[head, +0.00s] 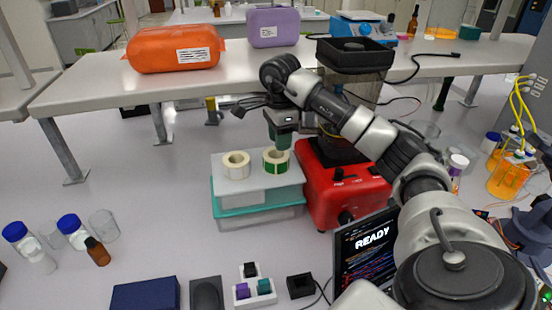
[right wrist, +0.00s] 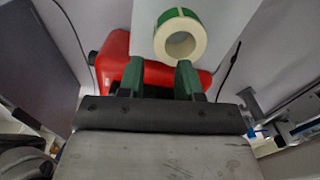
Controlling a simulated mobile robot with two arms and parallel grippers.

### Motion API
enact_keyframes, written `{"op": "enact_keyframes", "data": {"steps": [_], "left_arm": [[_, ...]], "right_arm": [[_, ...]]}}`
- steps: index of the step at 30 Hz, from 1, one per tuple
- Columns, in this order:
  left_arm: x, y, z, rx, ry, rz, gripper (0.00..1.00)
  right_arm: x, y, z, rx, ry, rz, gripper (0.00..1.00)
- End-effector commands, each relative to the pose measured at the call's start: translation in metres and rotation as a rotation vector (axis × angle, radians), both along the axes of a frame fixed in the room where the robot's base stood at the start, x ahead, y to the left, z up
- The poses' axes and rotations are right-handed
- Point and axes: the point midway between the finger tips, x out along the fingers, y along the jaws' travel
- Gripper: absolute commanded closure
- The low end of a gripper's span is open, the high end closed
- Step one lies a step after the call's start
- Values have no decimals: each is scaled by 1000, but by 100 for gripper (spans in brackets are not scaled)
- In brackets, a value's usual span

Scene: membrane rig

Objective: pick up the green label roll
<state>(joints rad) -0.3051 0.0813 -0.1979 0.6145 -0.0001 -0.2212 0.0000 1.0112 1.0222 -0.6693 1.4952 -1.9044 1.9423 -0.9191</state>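The green label roll (head: 276,170) has a pale core and green labels on its outer side. It lies flat on the white top of a stacked box (head: 238,192), at the right end. My right gripper (head: 281,142) hangs just above it, fingers pointing down. In the right wrist view, the two green fingers of that gripper (right wrist: 159,72) stand apart with nothing between them. There the green roll (right wrist: 163,32) shows whole beyond the fingertips, offset toward the right finger. My left gripper is not in view.
A cream label roll (head: 230,172) sits left of the green one on the same top. A red machine (head: 335,190) with a dark hopper stands close on the right. A dark screen (head: 366,250) reading READY is nearer. Bottles (head: 96,250) stand on the left.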

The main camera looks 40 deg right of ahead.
Motion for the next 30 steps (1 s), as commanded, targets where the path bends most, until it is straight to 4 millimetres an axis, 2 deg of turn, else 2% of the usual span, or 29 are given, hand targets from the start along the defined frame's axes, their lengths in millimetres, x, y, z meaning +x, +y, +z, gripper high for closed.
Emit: {"op": "enact_keyframes", "data": {"steps": [8,12,15,24,25,30], "left_arm": [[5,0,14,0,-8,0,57],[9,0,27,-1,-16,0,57],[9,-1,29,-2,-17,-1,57],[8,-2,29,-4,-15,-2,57],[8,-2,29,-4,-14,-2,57],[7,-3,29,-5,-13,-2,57]], "right_arm": [[0,0,-20,1,3,-1,65],[1,0,-40,1,5,-2,65],[1,0,-54,1,2,-1,65],[2,0,-62,1,-1,-1,65],[2,0,-62,1,-1,-1,67],[2,0,-61,1,-1,-1,93]]}}
